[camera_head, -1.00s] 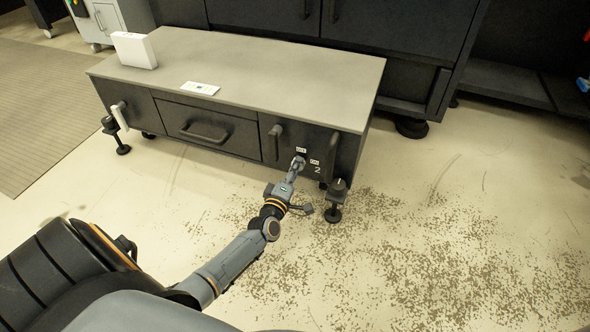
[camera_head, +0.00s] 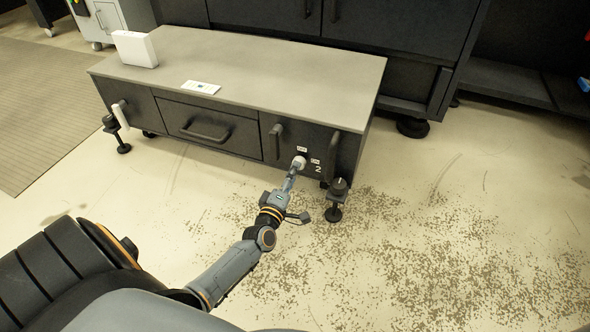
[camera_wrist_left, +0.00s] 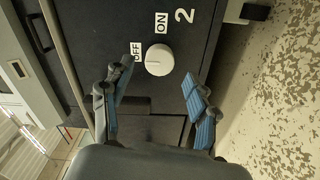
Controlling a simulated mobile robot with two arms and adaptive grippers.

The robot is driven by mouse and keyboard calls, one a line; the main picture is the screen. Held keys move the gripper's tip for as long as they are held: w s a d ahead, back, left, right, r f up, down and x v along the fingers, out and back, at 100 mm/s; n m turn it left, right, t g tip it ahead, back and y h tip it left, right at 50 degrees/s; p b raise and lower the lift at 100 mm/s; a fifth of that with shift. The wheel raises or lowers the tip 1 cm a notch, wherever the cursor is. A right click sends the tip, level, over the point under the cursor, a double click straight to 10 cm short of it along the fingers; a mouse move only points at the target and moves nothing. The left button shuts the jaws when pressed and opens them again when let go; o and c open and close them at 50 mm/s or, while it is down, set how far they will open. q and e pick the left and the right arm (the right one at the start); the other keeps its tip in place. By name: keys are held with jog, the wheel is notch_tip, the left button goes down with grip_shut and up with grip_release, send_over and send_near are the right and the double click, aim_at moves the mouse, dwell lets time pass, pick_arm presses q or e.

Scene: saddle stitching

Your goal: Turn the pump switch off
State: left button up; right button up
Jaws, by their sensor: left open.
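The pump switch is a round white knob (camera_head: 299,162) on the dark front of the low cabinet, near its right end. In the left wrist view the knob (camera_wrist_left: 159,60) sits beside an OFF label (camera_wrist_left: 138,52) and an ON label (camera_wrist_left: 161,23); I cannot tell clearly which one it points at. A number 2 (camera_wrist_left: 185,15) is printed nearby. My left gripper (camera_head: 291,177) is in front of the knob, open, with its blue-padded fingers spread on either side below the knob in the wrist view and nothing between them. My right gripper is not in view.
The low cabinet (camera_head: 270,73) has dark handles, one of them (camera_head: 275,142) just left of the knob, and adjustable feet. A white box (camera_head: 134,49) and a small white card (camera_head: 201,87) lie on its top. The speckled floor in front is clear.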

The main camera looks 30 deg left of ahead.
pick_arm(q)
jog(key=v, duration=0.4)
jog(key=shift+s, duration=0.2)
